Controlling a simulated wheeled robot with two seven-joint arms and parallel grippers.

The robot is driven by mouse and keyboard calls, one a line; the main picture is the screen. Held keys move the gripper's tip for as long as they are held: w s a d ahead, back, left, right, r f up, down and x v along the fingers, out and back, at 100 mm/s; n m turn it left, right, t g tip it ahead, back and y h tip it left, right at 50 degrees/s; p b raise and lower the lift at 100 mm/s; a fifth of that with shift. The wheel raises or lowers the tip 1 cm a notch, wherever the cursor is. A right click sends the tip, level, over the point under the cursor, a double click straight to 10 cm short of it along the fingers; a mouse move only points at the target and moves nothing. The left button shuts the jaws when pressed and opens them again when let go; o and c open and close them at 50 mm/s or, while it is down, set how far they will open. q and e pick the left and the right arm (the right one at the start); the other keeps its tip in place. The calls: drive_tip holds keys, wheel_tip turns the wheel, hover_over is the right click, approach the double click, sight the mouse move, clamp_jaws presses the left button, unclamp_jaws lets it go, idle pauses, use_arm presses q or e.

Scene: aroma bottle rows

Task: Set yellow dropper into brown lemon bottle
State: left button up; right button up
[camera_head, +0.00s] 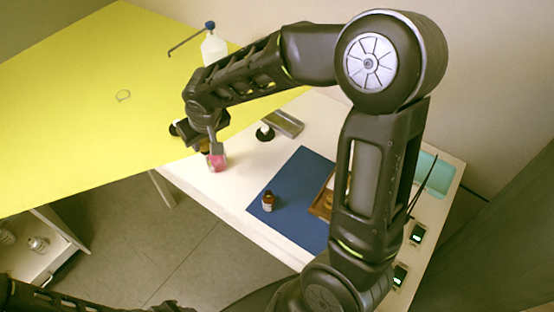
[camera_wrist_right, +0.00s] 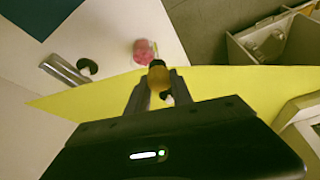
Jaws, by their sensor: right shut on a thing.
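A small brown bottle with a pale label (camera_head: 268,202) stands upright on the blue mat (camera_head: 290,170), apart from the gripper. I cannot read its label. My left gripper is out of view.
A wooden tray (camera_head: 320,207) is partly hidden by my right arm. A metal block (camera_head: 284,123) and a black round thing (camera_head: 265,133) lie behind the mat. A yellow table (camera_head: 80,110) bears a white wash bottle (camera_head: 213,48). The mat's left part is clear around the bottle.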

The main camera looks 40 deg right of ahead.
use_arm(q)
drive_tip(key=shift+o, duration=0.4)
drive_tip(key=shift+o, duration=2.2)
use_arm(e)
drive_tip(key=shift+s+d+n, duration=0.25)
drive_tip(key=shift+d+n, duration=0.05)
drive_tip(key=shift+d, duration=0.2)
use_arm(q)
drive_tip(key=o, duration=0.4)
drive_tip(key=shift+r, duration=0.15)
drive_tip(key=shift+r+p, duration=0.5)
drive_tip(key=shift+p, duration=0.25)
use_arm(e)
drive_tip(key=s+d+r+n+g+y, duration=0.1)
drive_tip(key=s+d+n+g+y, duration=0.1)
drive_tip(key=s+n, duration=0.5)
drive_tip(key=s+d+r+n+g+y, duration=0.1)
drive_tip(key=s+d+n+g, duration=0.3)
drive_tip(key=n, duration=1)
drive_tip(key=s+d+y, duration=0.1)
drive_tip(key=s, duration=0.2)
drive_tip(key=shift+s+d+n, duration=0.3)
drive_tip(key=shift+s+n, duration=0.05)
drive_tip(key=shift+n, duration=0.05)
